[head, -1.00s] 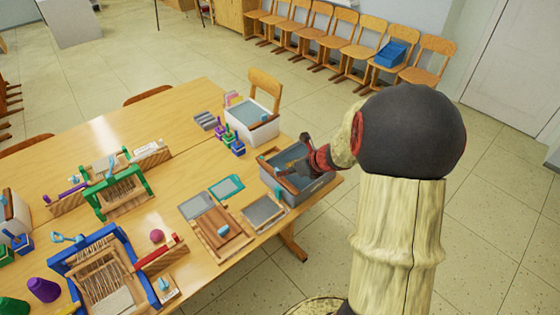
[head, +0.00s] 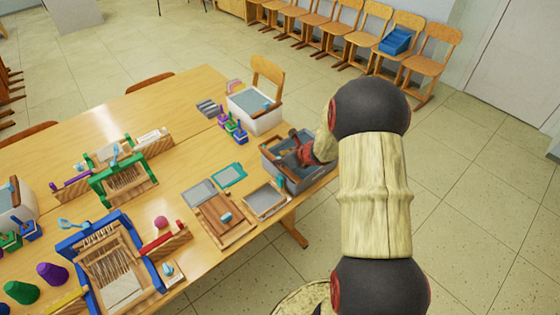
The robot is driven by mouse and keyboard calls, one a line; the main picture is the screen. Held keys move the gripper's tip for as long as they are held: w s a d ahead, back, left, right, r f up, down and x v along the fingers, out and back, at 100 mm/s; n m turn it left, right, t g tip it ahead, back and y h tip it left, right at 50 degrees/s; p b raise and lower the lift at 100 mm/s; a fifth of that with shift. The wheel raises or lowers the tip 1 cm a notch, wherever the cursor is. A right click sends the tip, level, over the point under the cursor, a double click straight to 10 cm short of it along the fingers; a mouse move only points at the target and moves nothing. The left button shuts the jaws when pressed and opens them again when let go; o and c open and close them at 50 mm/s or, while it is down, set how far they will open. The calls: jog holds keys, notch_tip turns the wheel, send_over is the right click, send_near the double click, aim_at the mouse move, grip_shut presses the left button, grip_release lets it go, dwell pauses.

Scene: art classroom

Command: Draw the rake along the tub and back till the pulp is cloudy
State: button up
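The grey tub (head: 307,184) stands at the right edge of the table, with grey contents that show only in part. My gripper (head: 297,155), dark with red parts, reaches down over the tub from the right and hides much of its inside. A brown wooden bar (head: 271,163) lies by the tub's left side; I cannot tell if it is part of the rake. The rake itself is not clear behind my gripper. The fingertips are too small and dark to show whether they are open or shut, or what they hold.
A white tub (head: 262,124) with grey contents stands just behind. Small purple, green and blue tools (head: 232,126) are beside it. Frames and screens (head: 265,199) lie in front and to the left. Looms (head: 122,178) fill the table's left part. Floor is clear right of the table.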

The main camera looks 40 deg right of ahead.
jog(key=shift+w+f, duration=0.35)
grip_shut()
jog(key=shift+a, duration=0.1)
dwell(0.7)
